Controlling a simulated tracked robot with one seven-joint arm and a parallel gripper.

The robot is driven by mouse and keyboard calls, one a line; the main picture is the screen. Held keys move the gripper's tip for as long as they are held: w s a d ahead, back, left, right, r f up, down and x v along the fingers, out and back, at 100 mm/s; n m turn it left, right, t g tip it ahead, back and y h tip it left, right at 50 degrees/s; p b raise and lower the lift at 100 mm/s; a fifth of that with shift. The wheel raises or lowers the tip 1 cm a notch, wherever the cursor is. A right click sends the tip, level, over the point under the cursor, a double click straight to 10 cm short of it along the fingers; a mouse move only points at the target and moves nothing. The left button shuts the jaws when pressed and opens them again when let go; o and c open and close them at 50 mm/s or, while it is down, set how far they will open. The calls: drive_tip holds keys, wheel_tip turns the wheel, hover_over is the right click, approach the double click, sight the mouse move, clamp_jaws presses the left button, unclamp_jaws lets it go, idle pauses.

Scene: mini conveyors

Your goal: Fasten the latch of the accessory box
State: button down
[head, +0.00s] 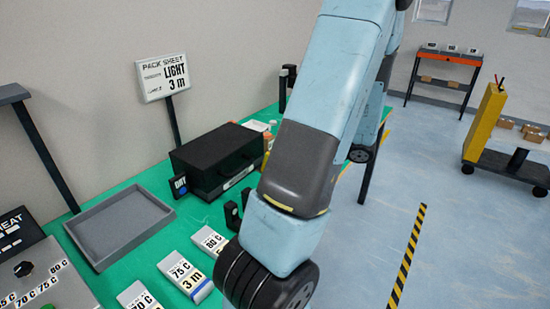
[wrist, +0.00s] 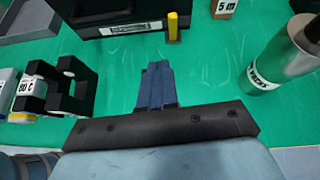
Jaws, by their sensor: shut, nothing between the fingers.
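A black box stands on the green table in the head view (head: 215,158), with a dark lid, a blue "DRY" tag at its left and a white label on its front. Its lower front edge and label show at the top of the wrist view (wrist: 95,27). A yellow upright tab (wrist: 173,28) stands at that front, right of the label; I cannot tell whether it is the latch. My gripper (wrist: 157,66) is shut and empty, its blue fingers pointing toward the box front, apart from it and a little left of the tab. My arm hides the gripper in the head view.
A black bracket stand (wrist: 72,85) is left of my gripper, a silver labelled cylinder (wrist: 282,60) right. A "5 m" block (wrist: 223,8) is behind. A grey tray (head: 118,228) and labelled blocks (head: 186,275) lie on the table.

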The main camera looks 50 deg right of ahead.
drive_tip(key=s+d+m, duration=0.1)
approach(267, 158)
drive_tip(key=shift+h, duration=0.3)
drive_tip(key=f, duration=0.4)
drive_tip(key=shift+w+a, duration=0.1)
drive_tip(key=shift+w, duration=0.15)
drive_tip(key=w, duration=0.3)
drive_tip(key=shift+a+r, duration=0.15)
drive_tip(key=shift+r, duration=0.1)
drive_tip(key=shift+w+r, duration=0.2)
drive_tip(key=shift+w, duration=0.45)
